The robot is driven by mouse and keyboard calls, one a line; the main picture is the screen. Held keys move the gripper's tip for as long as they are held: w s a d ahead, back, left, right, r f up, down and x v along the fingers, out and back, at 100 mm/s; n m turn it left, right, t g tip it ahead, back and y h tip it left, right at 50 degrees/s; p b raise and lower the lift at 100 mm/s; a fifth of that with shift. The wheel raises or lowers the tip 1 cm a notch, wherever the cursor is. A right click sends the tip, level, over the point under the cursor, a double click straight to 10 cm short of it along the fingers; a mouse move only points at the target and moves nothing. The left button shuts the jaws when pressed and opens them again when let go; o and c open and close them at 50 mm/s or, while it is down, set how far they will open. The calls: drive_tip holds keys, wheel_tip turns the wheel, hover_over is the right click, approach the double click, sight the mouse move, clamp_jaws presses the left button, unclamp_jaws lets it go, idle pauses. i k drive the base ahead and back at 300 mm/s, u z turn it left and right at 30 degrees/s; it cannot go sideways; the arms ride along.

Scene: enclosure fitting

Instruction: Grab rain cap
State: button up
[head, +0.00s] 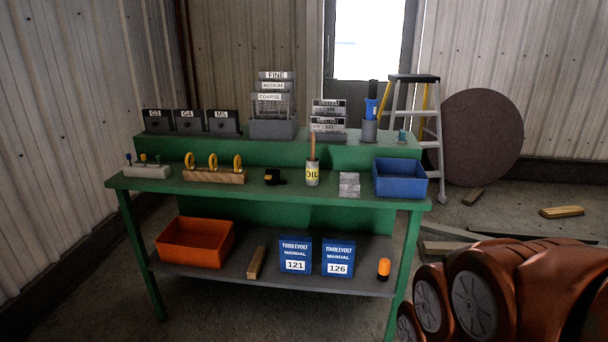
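No thing in the head view is plainly marked as a rain cap. A small black object (274,177) with a flared lower edge and a trace of yellow sits on the middle of the green bench top; it is too small to tell what it is. Several black holders stand on the raised back shelf, labelled G3 (158,121), G4 (188,121) and M3 (222,122); what they hold is hidden. My gripper is not in view; only copper-coloured links of my arm show at the lower right.
The green bench (290,190) also bears an oil can (312,174), a blue bin (400,178) and a wooden block with yellow rings (214,176). An orange bin (195,243) and blue manuals (296,254) are on the lower shelf. A stepladder (436,130) stands behind right.

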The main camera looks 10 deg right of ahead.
sight(276, 180)
drive_tip(key=z, duration=1.25)
drive_tip(key=i, duration=2.4)
drive_tip(key=u, duration=4.35)
drive_tip(key=i, duration=0.5)
drive_tip(key=z, duration=0.05)
